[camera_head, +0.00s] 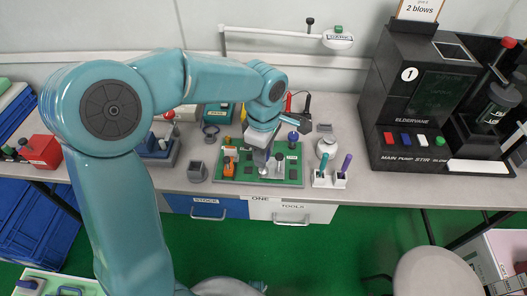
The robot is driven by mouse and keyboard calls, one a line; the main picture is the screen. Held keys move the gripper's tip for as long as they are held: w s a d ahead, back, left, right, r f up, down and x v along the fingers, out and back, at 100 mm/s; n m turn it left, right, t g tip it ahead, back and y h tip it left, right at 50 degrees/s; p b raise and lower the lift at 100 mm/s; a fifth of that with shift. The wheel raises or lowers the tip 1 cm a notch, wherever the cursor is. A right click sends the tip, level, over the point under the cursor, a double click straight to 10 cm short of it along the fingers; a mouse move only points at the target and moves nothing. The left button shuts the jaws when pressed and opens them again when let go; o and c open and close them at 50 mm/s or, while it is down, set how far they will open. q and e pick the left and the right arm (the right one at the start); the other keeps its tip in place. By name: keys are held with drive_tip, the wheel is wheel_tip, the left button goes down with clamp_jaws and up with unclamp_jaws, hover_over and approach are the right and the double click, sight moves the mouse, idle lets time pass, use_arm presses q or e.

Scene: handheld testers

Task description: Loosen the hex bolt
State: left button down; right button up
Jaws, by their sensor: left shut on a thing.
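My left arm comes in from the left and reaches over the bench. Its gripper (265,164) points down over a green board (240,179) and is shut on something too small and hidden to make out. Small parts stand on the board, among them an orange block (229,169) left of the gripper and dark pieces right of it. I cannot tell which part is the hex bolt; the gripper covers the middle of the board. My right gripper is not in view.
A white holder (329,181) with teal- and purple-handled tools stands right of the board. A large black machine (415,100) fills the right side. A red box (41,151) sits far left. Bare bench (380,187) lies right of the holder.

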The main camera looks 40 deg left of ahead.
use_arm(q)
drive_tip(key=n+b, duration=0.1)
drive_tip(key=n, duration=0.2)
drive_tip(key=shift+n, duration=1.3)
drive_tip(key=shift+b, duration=0.35)
drive_tip(key=shift+n, duration=0.6)
drive_tip(key=n+b, duration=0.1)
drive_tip(key=n, duration=0.3)
drive_tip(key=shift+n, duration=0.4)
drive_tip(key=shift+r, duration=0.2)
drive_tip(key=shift+r+p, duration=1.35)
drive_tip(key=shift+r, duration=0.3)
